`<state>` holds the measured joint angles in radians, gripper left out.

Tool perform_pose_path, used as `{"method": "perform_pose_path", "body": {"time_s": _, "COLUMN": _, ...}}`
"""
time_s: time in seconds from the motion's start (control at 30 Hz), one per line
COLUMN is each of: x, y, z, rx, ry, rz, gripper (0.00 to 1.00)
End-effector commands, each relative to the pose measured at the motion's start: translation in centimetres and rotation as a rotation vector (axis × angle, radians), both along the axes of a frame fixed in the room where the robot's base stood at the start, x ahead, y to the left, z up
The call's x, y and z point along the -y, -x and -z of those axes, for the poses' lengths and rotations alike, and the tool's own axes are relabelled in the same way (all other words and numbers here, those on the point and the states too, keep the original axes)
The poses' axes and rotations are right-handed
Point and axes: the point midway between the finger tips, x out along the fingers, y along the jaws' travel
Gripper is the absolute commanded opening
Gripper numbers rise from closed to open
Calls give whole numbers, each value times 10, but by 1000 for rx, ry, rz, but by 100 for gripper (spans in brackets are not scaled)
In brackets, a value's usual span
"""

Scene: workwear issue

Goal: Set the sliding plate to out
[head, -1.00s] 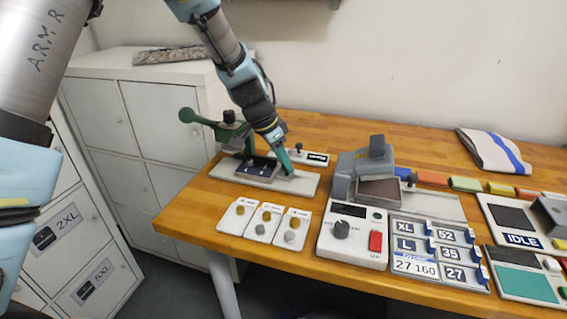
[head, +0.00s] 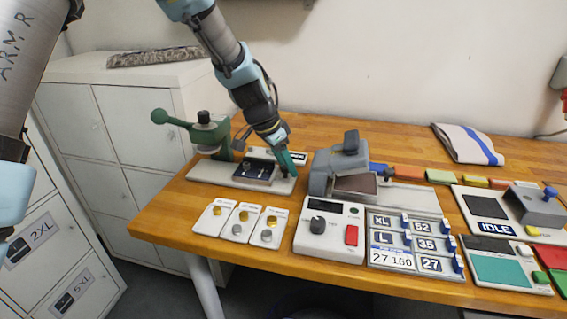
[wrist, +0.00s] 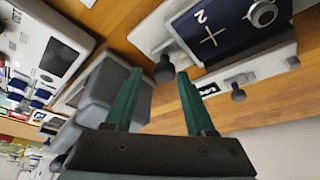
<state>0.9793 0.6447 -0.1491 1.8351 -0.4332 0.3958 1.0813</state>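The sliding plate (head: 254,172) is dark blue and lies on the pale base (head: 212,174) of the green press (head: 211,134), standing out to the right of the press head. In the wrist view the plate (wrist: 222,38) shows a cross mark, a "2" and a round silver stud. A dark knob (wrist: 165,69) stands at the plate's end. My gripper (head: 293,172) is over the right end of the base. In the wrist view its green fingers (wrist: 159,74) are apart, with the knob in line with the gap between their tips. I cannot tell whether they touch it.
A small labelled rail unit (head: 295,157) sits behind the plate. A grey press (head: 337,165) stands close on the right. Several white cards with knobs (head: 240,222) and a control box (head: 328,232) lie in front. The back of the table is mostly clear.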

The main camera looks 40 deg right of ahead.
Motion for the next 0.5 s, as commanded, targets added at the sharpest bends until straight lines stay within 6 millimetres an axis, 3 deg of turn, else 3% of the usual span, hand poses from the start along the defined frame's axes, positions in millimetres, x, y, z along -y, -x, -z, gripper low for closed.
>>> {"method": "perform_pose_path", "body": {"time_s": 0.33, "x": -2, "y": -2, "z": -1, "rx": 2, "ry": -1, "rz": -2, "gripper": 63}}
{"method": "perform_pose_path", "body": {"time_s": 0.5, "x": -8, "y": -4, "z": -16, "rx": 4, "ry": 2, "rz": -4, "gripper": 63}}
